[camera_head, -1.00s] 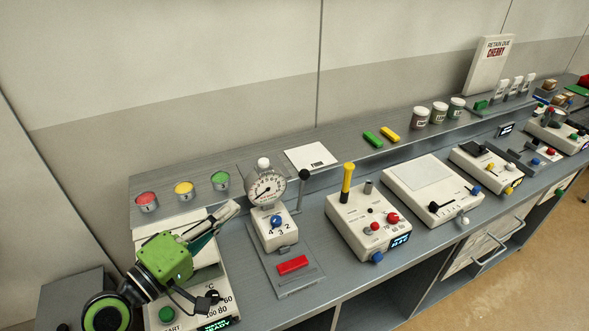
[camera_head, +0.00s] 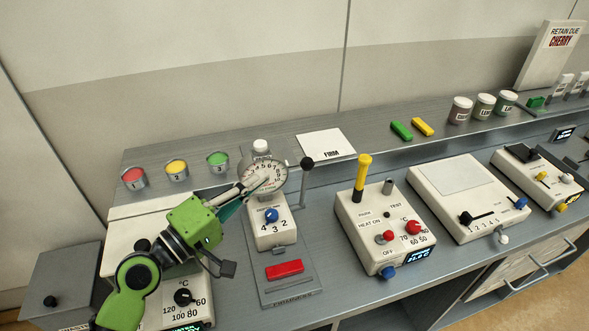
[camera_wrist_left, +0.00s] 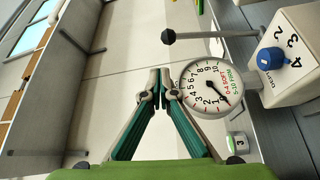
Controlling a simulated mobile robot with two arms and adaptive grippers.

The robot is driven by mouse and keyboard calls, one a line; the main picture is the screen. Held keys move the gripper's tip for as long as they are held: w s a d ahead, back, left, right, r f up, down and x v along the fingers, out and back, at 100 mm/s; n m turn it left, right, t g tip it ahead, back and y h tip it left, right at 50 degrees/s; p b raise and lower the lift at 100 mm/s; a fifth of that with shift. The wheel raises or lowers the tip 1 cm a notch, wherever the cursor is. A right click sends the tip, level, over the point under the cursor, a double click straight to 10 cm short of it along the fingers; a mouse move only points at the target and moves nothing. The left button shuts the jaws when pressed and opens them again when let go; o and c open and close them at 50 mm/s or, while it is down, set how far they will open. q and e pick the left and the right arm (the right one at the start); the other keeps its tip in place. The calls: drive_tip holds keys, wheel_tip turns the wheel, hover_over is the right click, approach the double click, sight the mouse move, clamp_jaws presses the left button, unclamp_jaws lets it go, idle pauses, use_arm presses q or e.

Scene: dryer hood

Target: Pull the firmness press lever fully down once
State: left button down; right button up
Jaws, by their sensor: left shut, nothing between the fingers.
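The firmness press (camera_head: 270,230) stands left of centre in the head view, with a round dial gauge (camera_head: 265,174) at its top and a blue knob on its white body. In the wrist view the lever (camera_wrist_left: 168,36) and dial (camera_wrist_left: 205,88) show beside my fingers. My left gripper (camera_head: 258,182) is shut and empty, its tips overlapping the dial's left part in the head view. It also shows in the wrist view (camera_wrist_left: 163,78), apart from the lever. My right gripper is out of view.
A red block (camera_head: 285,269) lies on the press's base. A white heater box (camera_head: 385,230) with a yellow-topped post stands to the right. Three coloured cups (camera_head: 176,170) and a paper card (camera_head: 325,145) sit on the shelf behind.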

use_arm(q)
drive_tip(key=shift+d+f+b, duration=0.1)
drive_tip(key=shift+f+b, duration=0.3)
drive_tip(key=shift+f, duration=0.5)
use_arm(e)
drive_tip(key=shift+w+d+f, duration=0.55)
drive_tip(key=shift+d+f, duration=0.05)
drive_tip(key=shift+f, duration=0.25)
use_arm(q)
drive_tip(key=shift+w, duration=0.15)
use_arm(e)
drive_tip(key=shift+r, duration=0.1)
use_arm(q)
drive_tip(key=p+x, duration=0.3)
drive_tip(key=x, duration=0.7)
drive_tip(key=shift+p, duration=0.4)
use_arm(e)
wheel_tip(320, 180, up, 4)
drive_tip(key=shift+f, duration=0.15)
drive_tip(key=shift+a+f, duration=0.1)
